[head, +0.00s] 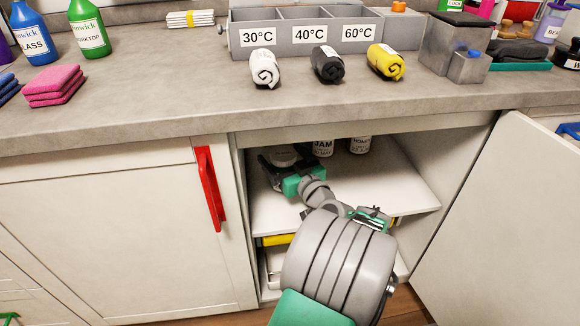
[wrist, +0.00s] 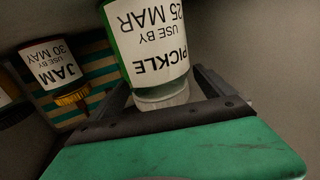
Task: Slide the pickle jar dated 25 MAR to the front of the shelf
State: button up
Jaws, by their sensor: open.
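The pickle jar (wrist: 150,45) has a white label reading PICKLE, USE BY 25 MAR, upside down in the wrist view, and a pale lid. In the head view its pale top (head: 285,154) shows at the left of the upper cupboard shelf (head: 408,186). My gripper (head: 283,164) reaches into the cupboard at that jar. Its dark open fingers, also in the wrist view (wrist: 165,92), lie on either side of the jar. I cannot tell whether they touch it. Most of the jar is hidden by my gripper in the head view.
A jam jar (wrist: 55,62) dated 30 MAY stands beside the pickle jar; it also shows in the head view (head: 322,147). Another labelled jar (head: 360,145) stands to its right. The open door (head: 490,220) is at right, the counter (head: 150,110) above. The shelf's right side is clear.

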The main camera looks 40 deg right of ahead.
jog(key=shift+x, duration=1.25)
grip_shut()
